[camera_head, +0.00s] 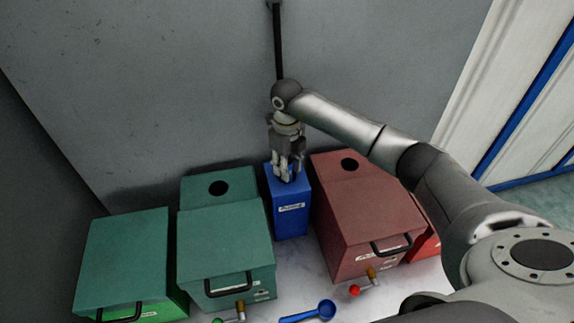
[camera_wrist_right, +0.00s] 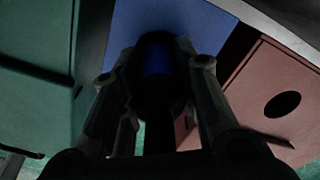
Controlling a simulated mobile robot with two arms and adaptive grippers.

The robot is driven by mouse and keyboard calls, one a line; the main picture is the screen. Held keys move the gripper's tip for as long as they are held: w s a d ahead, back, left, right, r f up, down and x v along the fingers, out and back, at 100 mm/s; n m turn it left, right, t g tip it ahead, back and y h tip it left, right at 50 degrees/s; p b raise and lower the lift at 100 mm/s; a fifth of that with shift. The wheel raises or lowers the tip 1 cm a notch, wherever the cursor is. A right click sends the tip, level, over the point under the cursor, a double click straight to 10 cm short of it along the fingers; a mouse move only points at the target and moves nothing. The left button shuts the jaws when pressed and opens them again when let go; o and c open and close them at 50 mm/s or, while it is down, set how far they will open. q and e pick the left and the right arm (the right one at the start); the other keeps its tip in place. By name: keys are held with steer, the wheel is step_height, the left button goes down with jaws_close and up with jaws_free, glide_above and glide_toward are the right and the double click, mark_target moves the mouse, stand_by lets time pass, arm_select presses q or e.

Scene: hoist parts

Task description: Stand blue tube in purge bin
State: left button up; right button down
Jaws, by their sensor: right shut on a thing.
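The purge bin is a narrow blue box (camera_head: 291,215) with a white label, standing between the green and red boxes. My right gripper (camera_head: 288,176) points down at its top. In the right wrist view the blue bin top (camera_wrist_right: 207,22) lies beyond the fingers. A dark blue tube (camera_wrist_right: 157,58) shows between the fingers of my right gripper (camera_wrist_right: 160,75), which is shut on it. A dark round area surrounds the tube at the bin top. Shadow hides the tube's lower end, so I cannot tell how deep it sits. My left gripper is not in view.
Green boxes (camera_head: 225,240) stand on the left and a red box (camera_head: 362,215) on the right; some have round top holes and handles. A grey wall (camera_head: 170,90) rises close behind.

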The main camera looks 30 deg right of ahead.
steer(key=c, duration=1)
jaws_free()
steer(key=shift+c, duration=0.2)
step_height(320, 180, up, 12)
steer(key=shift+r, duration=0.1)
